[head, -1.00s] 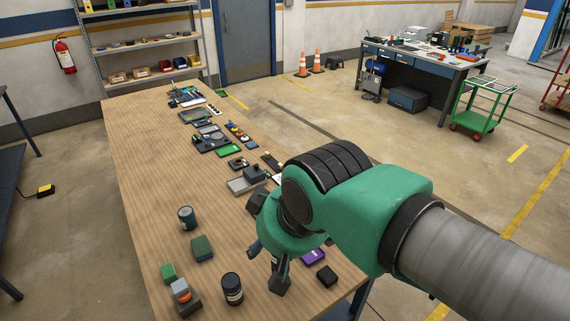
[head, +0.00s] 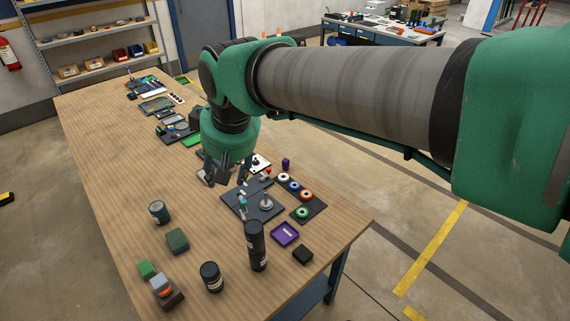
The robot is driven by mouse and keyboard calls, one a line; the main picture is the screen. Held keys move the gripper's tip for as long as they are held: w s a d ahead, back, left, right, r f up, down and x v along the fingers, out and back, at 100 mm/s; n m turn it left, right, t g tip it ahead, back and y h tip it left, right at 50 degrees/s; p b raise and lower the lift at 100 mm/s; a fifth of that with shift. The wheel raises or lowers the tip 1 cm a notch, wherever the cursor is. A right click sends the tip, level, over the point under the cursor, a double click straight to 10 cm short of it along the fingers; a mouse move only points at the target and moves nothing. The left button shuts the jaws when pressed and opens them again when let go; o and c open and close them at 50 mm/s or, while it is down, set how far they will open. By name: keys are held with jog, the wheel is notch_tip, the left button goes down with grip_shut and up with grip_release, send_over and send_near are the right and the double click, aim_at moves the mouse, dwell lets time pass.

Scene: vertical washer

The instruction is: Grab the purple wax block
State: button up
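Two purple things show on the wooden table. A small upright purple block (head: 285,163) stands near the table's right edge, right of my gripper. A flat purple piece with a raised rim, like a shallow tray (head: 284,233), lies nearer the front right. I cannot tell for sure which is the wax block; the small one looks solid. My gripper (head: 227,178) points down over the middle of the table, left of the small purple block and apart from it. Its fingers look spread, with nothing seen between them.
A dark fixture plate (head: 238,207) with a round post and a dark strip with coloured rings (head: 307,211) lie beside my gripper. A tall black cylinder (head: 256,247) stands in front. Several small blocks (head: 160,281) sit front left. The table's left half (head: 110,190) is mostly clear.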

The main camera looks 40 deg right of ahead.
jog(key=w+d+g+p, duration=0.1)
jog(key=w+d, duration=0.4)
jog(key=w, duration=0.2)
jog(key=w+d+p, duration=0.2)
jog(key=w+d, duration=0.2)
jog(key=w, duration=0.3)
jog(key=n+g+p, duration=0.1)
jog(key=g+p, duration=0.3)
jog(key=p, duration=0.3)
send_over(285, 159)
notch_tip(285, 159, down, 32)
jog(key=shift+s+a, duration=0.1)
jog(key=shift+a, duration=0.05)
jog(key=shift+f+p, duration=0.4)
jog(key=shift+f, duration=3.85)
jog(key=shift+f, duration=0.15)
jog(key=shift+f+p, duration=0.4)
jog(key=shift+f, duration=2.05)
